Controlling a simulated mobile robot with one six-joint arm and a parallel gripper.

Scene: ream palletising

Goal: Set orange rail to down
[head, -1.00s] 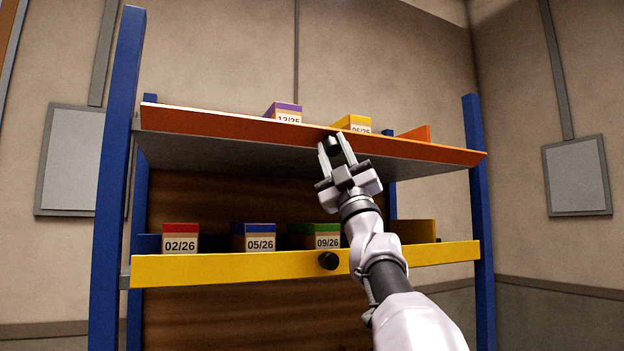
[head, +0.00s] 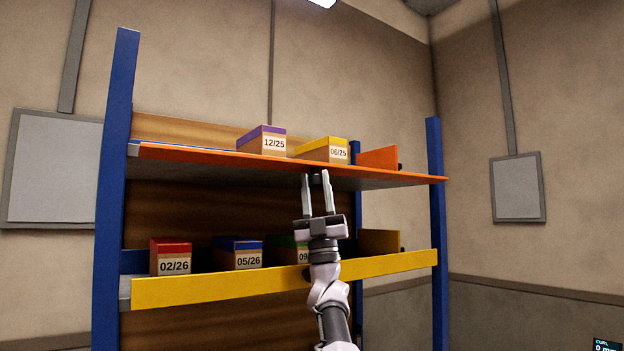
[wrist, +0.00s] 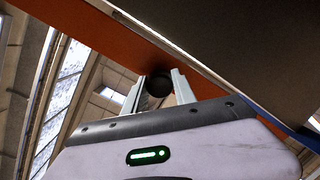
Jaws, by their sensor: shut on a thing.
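The orange rail (head: 240,165) runs along the front of the upper shelf. My gripper is shut on this knob, with the fingers pointing up from below. The wrist view shows the orange face (wrist: 115,35) above the fingers. The exact angle of the rail is hard to tell.
Purple-topped (head: 262,140) and yellow-topped (head: 323,150) boxes stand on the upper shelf. The lower shelf has an upright yellow rail (head: 220,288) with red-topped (head: 170,256) and blue-topped (head: 238,252) boxes behind it. Blue posts (head: 115,170) flank the rack.

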